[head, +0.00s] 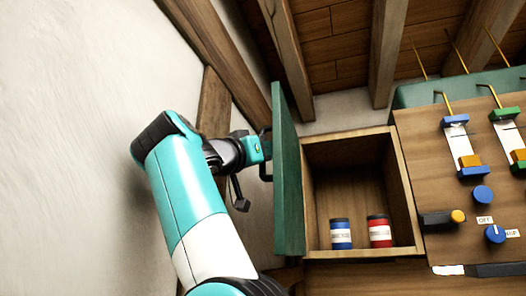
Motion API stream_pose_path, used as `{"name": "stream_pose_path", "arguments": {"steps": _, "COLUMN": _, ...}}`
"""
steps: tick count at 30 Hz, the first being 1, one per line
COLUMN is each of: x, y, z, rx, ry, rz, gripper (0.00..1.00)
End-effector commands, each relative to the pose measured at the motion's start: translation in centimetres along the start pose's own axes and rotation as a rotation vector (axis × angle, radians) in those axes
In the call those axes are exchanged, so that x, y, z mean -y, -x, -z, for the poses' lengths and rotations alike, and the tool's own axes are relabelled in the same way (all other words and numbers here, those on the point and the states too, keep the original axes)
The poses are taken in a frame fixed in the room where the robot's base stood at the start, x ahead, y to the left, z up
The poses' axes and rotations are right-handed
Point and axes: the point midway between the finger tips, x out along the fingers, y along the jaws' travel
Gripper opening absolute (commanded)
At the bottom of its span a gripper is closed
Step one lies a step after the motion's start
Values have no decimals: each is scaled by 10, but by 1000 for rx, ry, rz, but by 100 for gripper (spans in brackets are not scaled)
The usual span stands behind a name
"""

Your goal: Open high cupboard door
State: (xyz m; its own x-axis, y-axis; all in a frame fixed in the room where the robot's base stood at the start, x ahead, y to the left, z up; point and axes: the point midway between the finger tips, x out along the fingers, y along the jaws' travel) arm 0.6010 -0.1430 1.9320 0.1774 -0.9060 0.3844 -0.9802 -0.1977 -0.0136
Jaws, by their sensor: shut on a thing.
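The high cupboard (405,195) is a wooden box on the wall, and its inside is in plain view. Its green door (289,170) stands wide open, swung out to the left and seen nearly edge-on. A dark handle (265,178) sits on the door's left face. My gripper (266,150) is at the upper part of this handle, shut on it. The fingertips are small and partly hidden by the door's edge.
A blue can (341,233) and a red can (379,231) stand inside the cupboard. Right of it is a wooden panel (425,150) with sliders and knobs. A pale wall (80,130) fills the left, with wooden beams (386,50) overhead.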

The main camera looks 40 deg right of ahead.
Motion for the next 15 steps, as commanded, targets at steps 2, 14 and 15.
{"name": "stream_pose_path", "arguments": {"steps": 2, "x": 2, "y": 2, "z": -4, "rx": 6, "ry": 6, "rz": 0, "gripper": 0}}
{"name": "stream_pose_path", "arguments": {"steps": 14, "x": 2, "y": 1, "z": -3, "rx": 4, "ry": 6, "rz": 0, "gripper": 26}}
{"name": "stream_pose_path", "arguments": {"steps": 15, "x": 1, "y": 1, "z": -3, "rx": 4, "ry": 6, "rz": 0, "gripper": 26}}
